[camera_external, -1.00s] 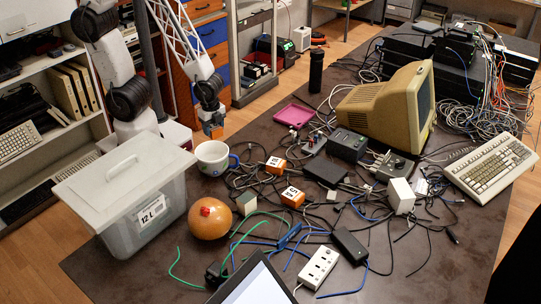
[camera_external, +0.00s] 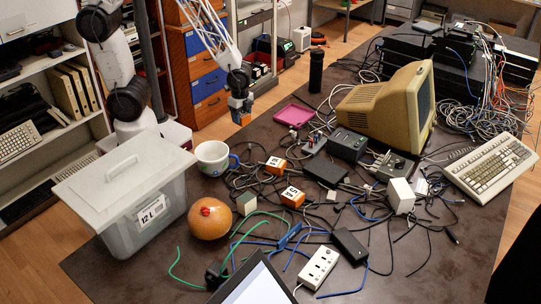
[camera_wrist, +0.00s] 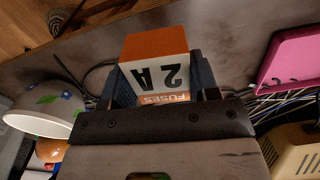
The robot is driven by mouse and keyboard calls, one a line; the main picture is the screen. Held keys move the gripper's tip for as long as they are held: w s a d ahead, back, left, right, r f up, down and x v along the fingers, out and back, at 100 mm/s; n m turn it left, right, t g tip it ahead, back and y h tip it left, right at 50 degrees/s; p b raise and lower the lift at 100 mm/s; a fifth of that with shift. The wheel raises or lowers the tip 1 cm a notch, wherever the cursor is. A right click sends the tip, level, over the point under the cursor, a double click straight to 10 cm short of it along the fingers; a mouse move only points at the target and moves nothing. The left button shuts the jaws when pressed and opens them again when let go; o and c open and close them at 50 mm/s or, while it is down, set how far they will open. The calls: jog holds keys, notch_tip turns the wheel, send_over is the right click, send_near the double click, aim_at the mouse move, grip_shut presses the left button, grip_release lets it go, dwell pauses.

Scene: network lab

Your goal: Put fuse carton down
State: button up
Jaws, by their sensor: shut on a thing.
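My gripper (camera_external: 240,104) is above the far left part of the table, behind the white mug. In the wrist view my gripper (camera_wrist: 162,88) is shut on the fuse carton (camera_wrist: 157,68), an orange and white box marked "2 A" and "FUSES", with one finger at each side. In the external view the carton is small and partly covered by the gripper. Two similar orange and white cartons lie on the table among the cables, one farther back (camera_external: 276,165) and one nearer (camera_external: 292,196).
The white mug (camera_external: 212,158) stands beside the lidded plastic box (camera_external: 125,190). A pink tray (camera_external: 293,115) lies to the right of my gripper, near an old monitor (camera_external: 385,108). Cables cover the table's middle. Bare table (camera_external: 250,135) shows between the mug and the tray.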

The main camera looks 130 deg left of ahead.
jog(key=shift+n, duration=0.6)
jog(key=a, duration=1.1)
jog(key=shift+s+a, duration=0.15)
jog(key=shift+a, duration=0.25)
send_over(295, 117)
jog(key=shift+d+f, duration=0.2)
jog(key=shift+f, duration=0.5)
jog(key=shift+f, duration=1.75)
jog(key=shift+f, duration=0.15)
